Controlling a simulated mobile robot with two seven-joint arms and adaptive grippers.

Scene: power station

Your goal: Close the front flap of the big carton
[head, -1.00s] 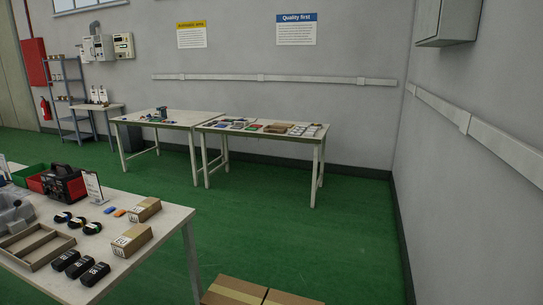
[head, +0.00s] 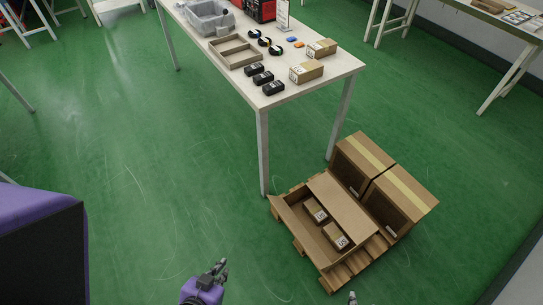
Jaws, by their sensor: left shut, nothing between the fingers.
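The big carton (head: 345,212) stands open on a pallet at the lower right of the head view. A broad brown panel covers its far part, and two small labelled boxes (head: 316,211) (head: 336,237) show inside the opening. A narrow panel (head: 294,225) runs along the near left side; I cannot tell how far it is folded. My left gripper (head: 221,268) is shut and empty, over the floor to the left of the carton and apart from it. Only a small tip of my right gripper (head: 352,298) shows at the bottom edge, below the pallet; its jaws cannot be made out.
Two taped cartons (head: 364,160) (head: 402,197) stand behind the big carton on the wooden pallet (head: 340,278). A white table (head: 335,68) with small boxes, black packs and a tray stands just behind and left, its leg close to the pallet. Green floor is clear at left.

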